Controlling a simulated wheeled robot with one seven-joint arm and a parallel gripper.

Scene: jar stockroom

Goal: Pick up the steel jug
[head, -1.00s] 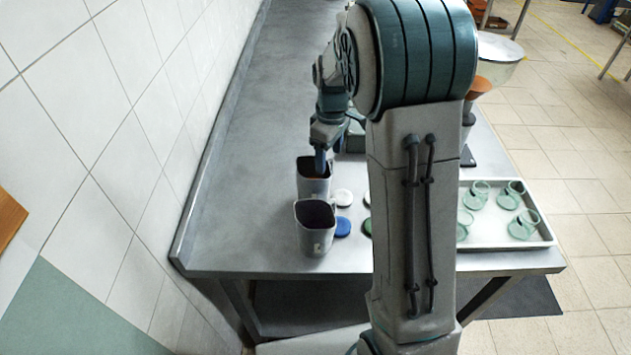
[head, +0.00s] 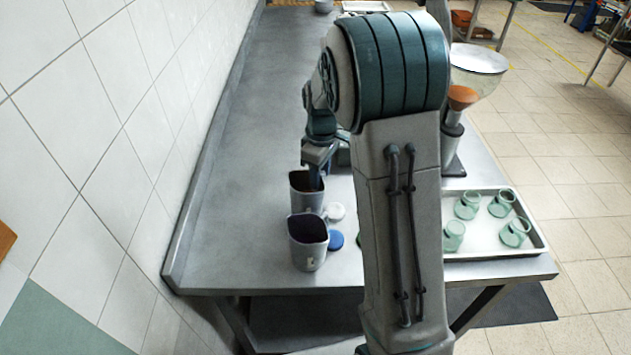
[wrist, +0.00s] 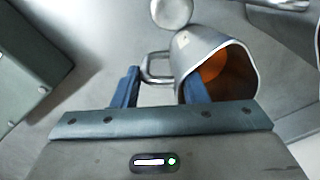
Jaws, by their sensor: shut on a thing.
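Two grey metal-looking jugs stand near the left front of the worktop in the head view. My gripper (head: 316,180) is at the rear jug (head: 305,196). In the wrist view this steel jug (wrist: 190,50) has an orange inside and a loop handle (wrist: 152,68) facing between my fingers. My gripper (wrist: 160,82) is shut on the jug at its handle side, one finger beyond the handle and the other at the rim. Whether the jug's base touches the worktop cannot be told. The front jug (head: 308,243) stands close by, its inside dark.
The grey worktop (head: 250,110) is clear along the tiled wall at left. A white lid (head: 336,211) and a blue lid (head: 336,240) lie right of the jugs. A white tray (head: 490,246) with several green glass jars lies right of my arm, before a funnel device (head: 461,98).

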